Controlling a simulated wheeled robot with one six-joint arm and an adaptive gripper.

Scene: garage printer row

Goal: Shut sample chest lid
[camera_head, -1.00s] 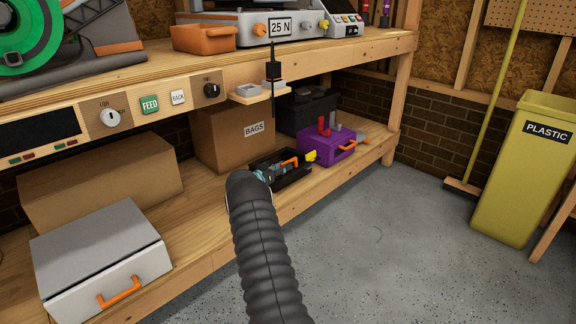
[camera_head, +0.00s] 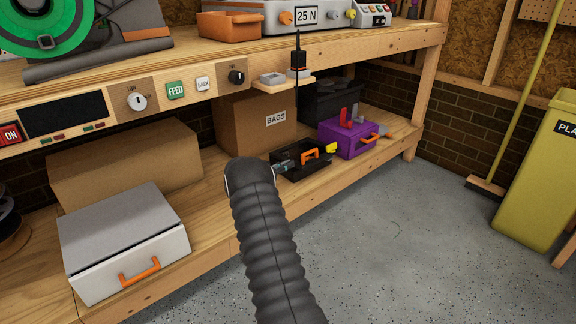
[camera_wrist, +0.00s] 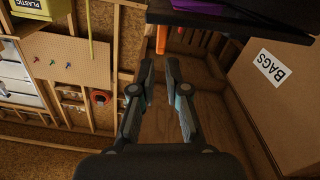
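No chest is labelled as the sample chest. A black box (camera_head: 290,174) with an orange handle (camera_head: 310,153) sits on the lower shelf, just beyond my gripper (camera_head: 283,167); whether its lid is raised is hard to tell. A purple case (camera_head: 345,146) with an orange handle stands behind it, with red and grey pieces on top. A grey-white chest (camera_head: 125,240) with an orange front handle is at the left, its lid looking down. In the upside-down wrist view my gripper (camera_wrist: 158,68) has spread, empty fingers, near an orange bar (camera_wrist: 161,38) by a dark slab (camera_wrist: 235,25).
A BAGS carton (camera_head: 255,120) stands behind my gripper, and a plain carton (camera_head: 125,165) behind the grey-white chest. The upper shelf and a small ledge (camera_head: 283,80) hang overhead. The concrete floor (camera_head: 400,240) is clear up to the yellow PLASTIC bin (camera_head: 535,190).

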